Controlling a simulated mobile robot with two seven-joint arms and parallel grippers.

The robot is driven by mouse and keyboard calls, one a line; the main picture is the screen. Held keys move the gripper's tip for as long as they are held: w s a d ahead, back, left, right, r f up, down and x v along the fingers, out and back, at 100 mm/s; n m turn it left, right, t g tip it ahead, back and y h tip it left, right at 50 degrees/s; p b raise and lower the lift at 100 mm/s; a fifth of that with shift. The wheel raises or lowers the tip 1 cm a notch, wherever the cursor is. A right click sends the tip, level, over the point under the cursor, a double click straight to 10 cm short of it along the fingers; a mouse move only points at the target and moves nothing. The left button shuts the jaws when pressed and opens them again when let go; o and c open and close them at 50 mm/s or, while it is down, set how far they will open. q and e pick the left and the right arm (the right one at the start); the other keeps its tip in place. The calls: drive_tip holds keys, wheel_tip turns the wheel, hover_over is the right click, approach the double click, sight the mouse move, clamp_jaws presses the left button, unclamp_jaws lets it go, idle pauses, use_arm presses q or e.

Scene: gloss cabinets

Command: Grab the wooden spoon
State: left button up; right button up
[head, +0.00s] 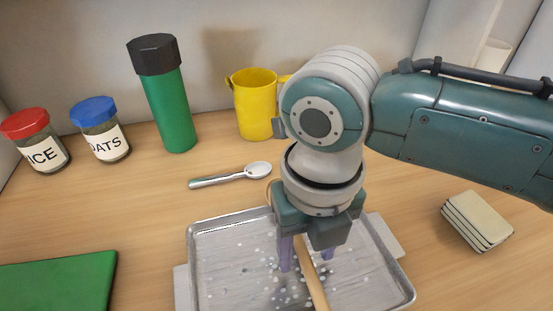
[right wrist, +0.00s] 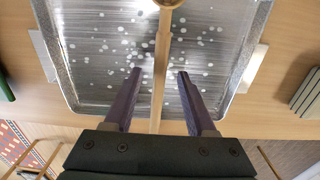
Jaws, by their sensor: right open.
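The wooden spoon (head: 314,280) lies in a grey metal baking tray (head: 204,262) with pale spots on its floor. In the right wrist view its handle (right wrist: 160,75) runs between the two fingers, and its far end is cut off by the top edge. My right gripper (head: 306,262) is over the tray with purple fingers, one on each side of the handle. In the right wrist view my right gripper (right wrist: 158,72) is open, with gaps between both fingers and the handle. In the head view the gripper hides part of the spoon. My left gripper is not in view.
A silver spoon (head: 230,176) lies behind the tray. A yellow mug (head: 254,105), a green bottle (head: 170,105), and two labelled jars (head: 100,130) stand along the back. A green board (head: 60,280) is at front left, and a pale block stack (head: 477,220) at right.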

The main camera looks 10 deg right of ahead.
drive_tip(key=shift+f, duration=0.1)
drive_tip(key=shift+c, duration=0.3)
clamp_jaws()
